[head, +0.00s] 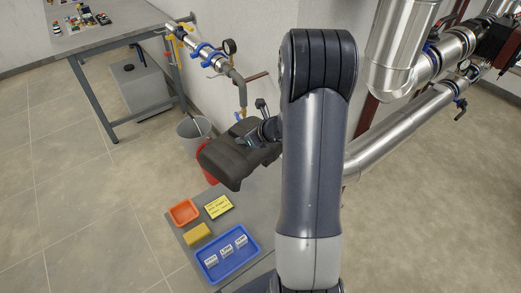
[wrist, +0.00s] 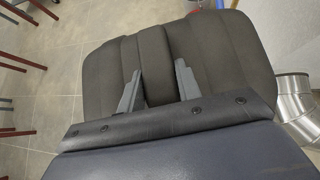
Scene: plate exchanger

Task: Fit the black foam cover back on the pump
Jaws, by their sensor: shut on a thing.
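The black foam cover (head: 232,158) is held in the air in the head view, tilted, above the back of a small grey table. My gripper (head: 268,130) is shut on it from the right side; my arm partly hides the grip. In the wrist view the cover (wrist: 220,60) fills the upper middle, and both fingers of my gripper (wrist: 158,85) pinch a raised ridge on it. The pump is at the upper right of the head view, where a dark red and black body (head: 497,38) shows at the edge; I cannot tell its full shape.
The small grey table (head: 187,238) bears a blue tray (head: 228,255) with labelled blocks, an orange tray (head: 184,212), a yellow sponge (head: 198,234) and a yellow note (head: 218,206). Silver pipes (head: 405,130) run at the right. A grey bin (head: 190,130) stands behind the cover.

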